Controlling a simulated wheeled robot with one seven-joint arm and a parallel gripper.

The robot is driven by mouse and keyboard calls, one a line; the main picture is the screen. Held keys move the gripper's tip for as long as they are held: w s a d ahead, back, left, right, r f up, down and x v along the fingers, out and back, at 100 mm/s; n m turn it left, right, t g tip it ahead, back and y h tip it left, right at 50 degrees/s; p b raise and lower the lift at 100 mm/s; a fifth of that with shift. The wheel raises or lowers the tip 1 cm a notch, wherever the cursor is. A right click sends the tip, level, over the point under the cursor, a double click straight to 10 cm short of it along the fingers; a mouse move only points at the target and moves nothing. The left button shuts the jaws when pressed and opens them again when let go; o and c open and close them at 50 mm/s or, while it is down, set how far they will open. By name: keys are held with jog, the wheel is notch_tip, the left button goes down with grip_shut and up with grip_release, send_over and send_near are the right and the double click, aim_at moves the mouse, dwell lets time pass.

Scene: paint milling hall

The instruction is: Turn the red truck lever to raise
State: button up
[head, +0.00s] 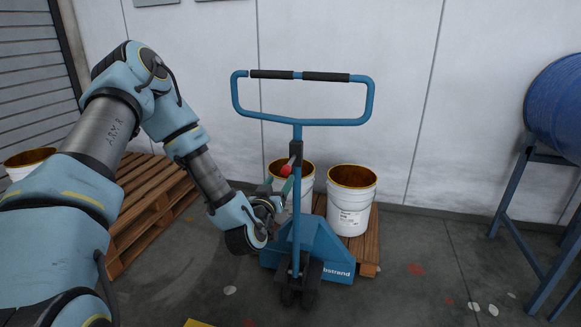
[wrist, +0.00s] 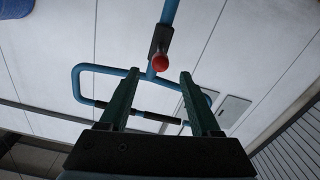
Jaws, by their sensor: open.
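The blue pallet truck (head: 310,245) stands in the middle of the head view, its loop handle (head: 372,98) upright with black grips. The red lever knob (head: 286,171) sits on the handle's shaft, below the loop, on a dark lever arm. In the wrist view the red knob (wrist: 162,63) shows just beyond and between the two fingertips. My gripper (head: 277,193) is open, just below and left of the knob in the head view. Its green fingers (wrist: 160,78) are spread with nothing between them. I cannot tell whether a finger touches the lever.
Two white buckets of brown paint (head: 350,205) stand on a wooden pallet (head: 370,245) behind the truck. Another wooden pallet (head: 150,200) lies at left. A blue drum (head: 556,105) on a stand is at right. Floor at front right is mostly free.

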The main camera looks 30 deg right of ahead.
aim_at(288, 165)
jog(key=p+x, duration=0.2)
jog(key=x, duration=0.7)
jog(key=shift+w+d+p, duration=0.15)
jog(key=shift+w+p, duration=0.05)
jog(key=shift+p, duration=0.2)
grip_shut()
dwell(0.9)
